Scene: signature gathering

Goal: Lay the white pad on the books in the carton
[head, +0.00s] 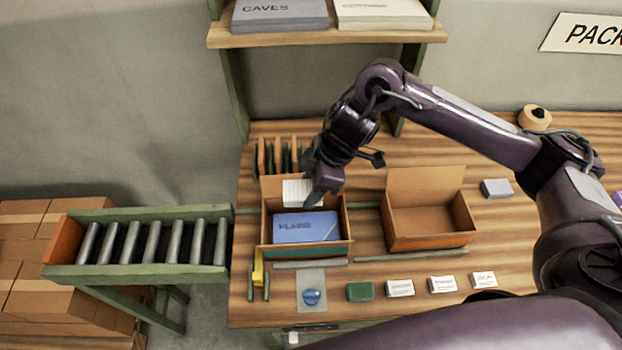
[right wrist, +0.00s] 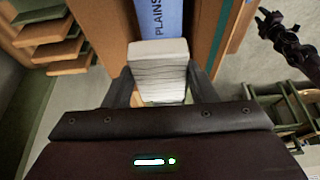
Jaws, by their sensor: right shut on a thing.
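The white pad (right wrist: 158,68) is a thick stack of pale sheets between the fingers of my right gripper (right wrist: 158,88), which is shut on it. In the head view the pad (head: 296,191) is tilted over the back part of the left carton (head: 264,222), beside my right gripper (head: 312,197). A blue book marked PLAINS (head: 305,227) lies on top in that carton and also shows in the right wrist view (right wrist: 155,20). Anything under it is hidden. A dark jointed part at the right wrist view's top right looks like my left arm; its jaws are unclear.
An open, empty-looking carton (head: 430,219) stands to the right. Wooden dividers (head: 278,155) stand behind the left carton. A blue-handled stamp (head: 312,297), a green box (head: 360,291) and several small labelled blocks line the front. A roller conveyor (head: 150,243) adjoins at left.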

